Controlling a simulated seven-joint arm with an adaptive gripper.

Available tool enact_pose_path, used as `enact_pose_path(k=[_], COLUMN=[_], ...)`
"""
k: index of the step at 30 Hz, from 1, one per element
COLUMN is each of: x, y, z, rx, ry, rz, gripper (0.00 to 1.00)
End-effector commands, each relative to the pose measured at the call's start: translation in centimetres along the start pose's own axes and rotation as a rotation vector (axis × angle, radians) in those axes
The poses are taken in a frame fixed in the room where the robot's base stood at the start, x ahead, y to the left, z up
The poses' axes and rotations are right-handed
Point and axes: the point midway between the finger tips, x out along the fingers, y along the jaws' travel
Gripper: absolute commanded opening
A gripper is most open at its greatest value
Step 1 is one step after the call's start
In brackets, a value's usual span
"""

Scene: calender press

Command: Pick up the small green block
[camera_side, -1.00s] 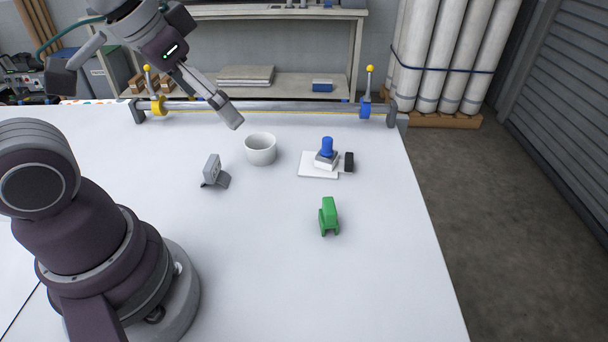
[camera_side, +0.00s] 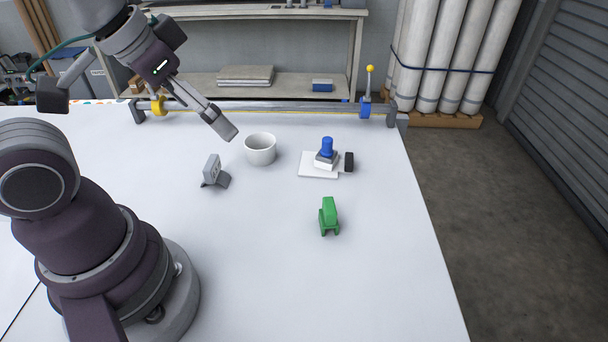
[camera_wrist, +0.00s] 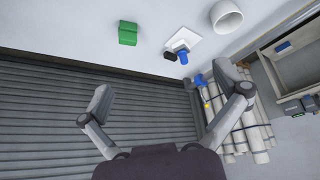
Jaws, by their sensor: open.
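The small green block (camera_side: 328,216) stands on the white table right of centre, near the table's right edge. It also shows in the wrist view (camera_wrist: 128,33) at the upper left, beyond my fingers. My gripper (camera_side: 225,130) is above the back of the table, left of the white cup, well apart from the block. In the wrist view my gripper (camera_wrist: 163,80) has its two fingers wide apart with nothing between them.
A white cup (camera_side: 260,150), a grey device (camera_side: 213,172) and a blue-handled stamp (camera_side: 326,152) on a white pad (camera_side: 313,172) stand behind the block. A small black item (camera_side: 349,162) lies beside the stamp. A metal rail (camera_side: 270,106) runs along the back edge. The table around the block is clear.

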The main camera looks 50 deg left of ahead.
Motion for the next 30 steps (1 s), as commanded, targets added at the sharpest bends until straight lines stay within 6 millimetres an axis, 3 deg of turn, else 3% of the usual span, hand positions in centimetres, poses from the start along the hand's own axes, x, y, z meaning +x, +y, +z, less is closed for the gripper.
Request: enact_pose_path(k=[4,12,22,26,30], x=[0.0,0.0,0.0,0.8,3.6], y=[0.0,0.0,0.1,0.9,2.6], z=[0.0,0.0,-0.2,-2.0,-5.0], rx=[0.000,0.000,0.028,0.311,0.861], ry=[0.000,0.000,-0.007,-0.076,-0.176], rz=[0.000,0.000,0.003,0.042,0.144], gripper=[0.96,0.61,0.60,0.60,0.60])
